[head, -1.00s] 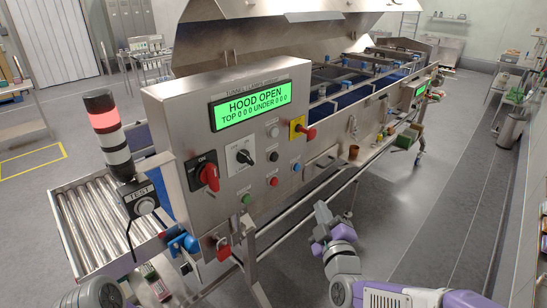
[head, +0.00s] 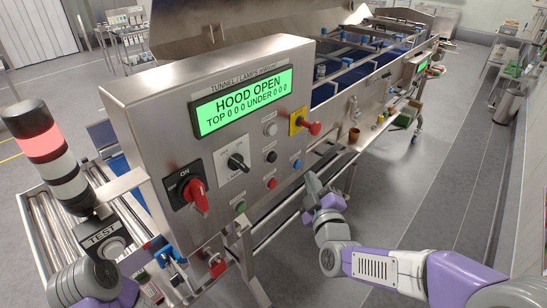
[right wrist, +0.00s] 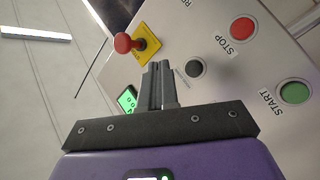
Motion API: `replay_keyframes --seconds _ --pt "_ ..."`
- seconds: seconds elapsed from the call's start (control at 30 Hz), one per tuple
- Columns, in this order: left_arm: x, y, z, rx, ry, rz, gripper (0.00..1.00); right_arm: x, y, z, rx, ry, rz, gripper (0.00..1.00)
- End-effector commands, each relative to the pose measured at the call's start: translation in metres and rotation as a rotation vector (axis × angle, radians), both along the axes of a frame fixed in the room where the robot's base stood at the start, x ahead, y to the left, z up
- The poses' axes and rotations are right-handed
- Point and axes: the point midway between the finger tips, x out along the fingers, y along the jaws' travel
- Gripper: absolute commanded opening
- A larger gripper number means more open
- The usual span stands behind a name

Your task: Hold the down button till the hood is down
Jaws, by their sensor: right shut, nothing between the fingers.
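The hood (head: 215,25) stands raised over the tunnel. The panel display (head: 240,102) reads HOOD OPEN. Below it are a pale button (head: 270,129) and a black button (head: 271,157); their labels are too small to read, so I cannot tell which is down. My right gripper (head: 313,185) is shut and empty, in front of the panel's lower right, apart from the buttons. In the right wrist view its closed fingers (right wrist: 158,78) point toward the panel, left of the black button (right wrist: 195,68). My left arm shows at the bottom left; its gripper does not.
Blue (head: 297,163), red (head: 271,184) and green (head: 239,207) buttons and a red rotary switch (head: 196,193) share the panel. A signal tower (head: 50,155) stands left. Floor at right is clear.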

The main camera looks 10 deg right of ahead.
Motion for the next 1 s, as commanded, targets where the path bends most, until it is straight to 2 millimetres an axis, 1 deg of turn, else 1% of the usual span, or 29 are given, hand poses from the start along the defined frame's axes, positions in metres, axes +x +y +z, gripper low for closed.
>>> replay_keyframes --seconds 0.03,0.1,0.47,0.6,0.8,1.0 --pt "0.000 0.000 0.001 0.000 0.000 0.000 0.90 0.002 0.002 0.001 0.000 0.000 0.001 0.00" --pt "0.000 0.000 0.002 0.000 0.000 0.000 1.00 0.007 0.006 0.001 -0.001 0.000 0.003 0.00" --pt "0.000 0.000 0.012 0.000 0.000 0.000 1.00 0.046 0.038 0.001 -0.002 0.000 0.004 0.00" --pt "0.000 0.000 0.011 0.000 0.000 0.000 1.00 0.058 0.046 0.000 -0.001 -0.002 0.002 0.00" --pt "0.000 0.000 0.010 0.000 0.001 0.000 1.00 0.067 0.053 0.000 -0.001 -0.001 0.001 0.00" --pt "0.000 0.000 0.010 0.000 0.001 0.000 1.00 0.068 0.054 0.000 0.000 -0.001 0.001 0.00"
